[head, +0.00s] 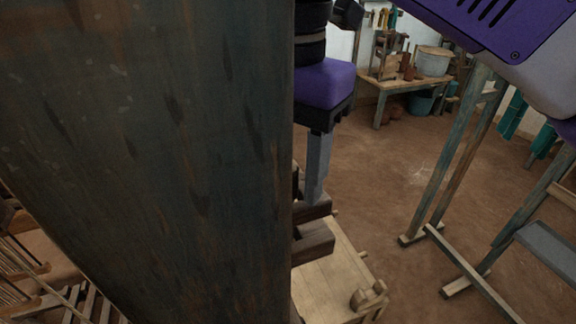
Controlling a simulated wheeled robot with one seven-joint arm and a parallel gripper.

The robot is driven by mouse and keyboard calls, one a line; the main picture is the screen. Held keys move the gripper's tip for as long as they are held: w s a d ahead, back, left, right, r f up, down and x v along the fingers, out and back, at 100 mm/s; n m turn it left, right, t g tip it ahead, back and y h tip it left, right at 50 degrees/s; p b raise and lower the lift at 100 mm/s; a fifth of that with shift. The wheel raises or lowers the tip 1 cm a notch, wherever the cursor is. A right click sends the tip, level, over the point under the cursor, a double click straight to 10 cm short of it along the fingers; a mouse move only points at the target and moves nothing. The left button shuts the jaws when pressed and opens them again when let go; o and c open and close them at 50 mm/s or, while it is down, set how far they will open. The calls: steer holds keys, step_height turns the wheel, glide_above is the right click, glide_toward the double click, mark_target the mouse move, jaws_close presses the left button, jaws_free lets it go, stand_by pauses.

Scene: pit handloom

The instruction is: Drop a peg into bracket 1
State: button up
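My gripper (318,165), with a purple and black body, points down right beside a large dark post. One grey finger shows; the post may hide the rest, so I cannot tell whether it is open or shut. Its tip is at or just above dark wooden blocks (314,243) that stick out from behind the post. These may be part of a bracket, but I cannot tell which one. No peg can be made out. I cannot see whether the gripper holds anything.
The dark weathered post (150,130) fills the left half and blocks much of the view. A pale wooden bench (335,280) lies below the gripper. A wooden frame (455,155) stands at right. A table (400,84) with pots is at the back. Open floor (390,170) lies between.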

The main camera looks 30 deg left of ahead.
steer(key=shift+r, duration=0.1)
step_height(320, 180, up, 8)
steer(key=shift+f, duration=0.15)
step_height(320, 180, up, 7)
steer(key=p, duration=0.9)
stand_by(0.4)
steer(key=shift+w, duration=0.1)
stand_by(0.7)
